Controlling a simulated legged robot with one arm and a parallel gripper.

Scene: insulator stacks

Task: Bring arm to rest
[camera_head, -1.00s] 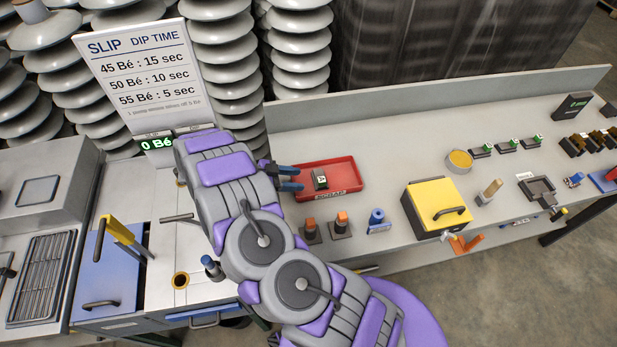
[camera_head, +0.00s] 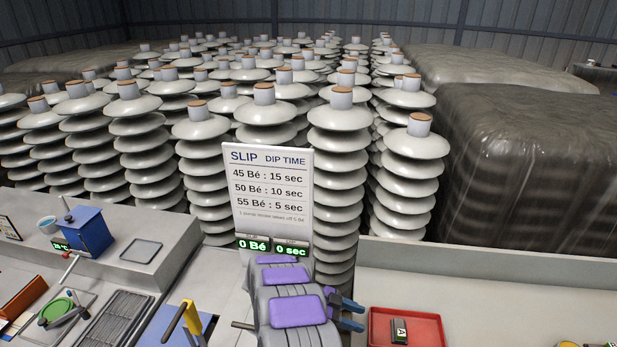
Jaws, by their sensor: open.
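My gripper (camera_head: 348,314) shows at the lower middle, with two blue fingers apart and nothing between them. It points right, towards the red tray (camera_head: 375,325), and is just left of it. My grey and purple arm rises from the bottom edge in front of the sign; its lower links are out of view. The red tray holds a small dark block with a white label marked A (camera_head: 399,331). The white slip dip time sign (camera_head: 271,185) stands behind my arm, with green displays reading 0 Bé and 0 sec.
Tall stacks of grey insulators (camera_head: 340,120) crowd behind the bench. A dark wrapped bulk (camera_head: 530,160) stands at right. A blue box (camera_head: 88,230), a metal grille (camera_head: 115,318) and a yellow handle (camera_head: 192,318) are at left. The bench (camera_head: 480,285) right of the sign is largely bare.

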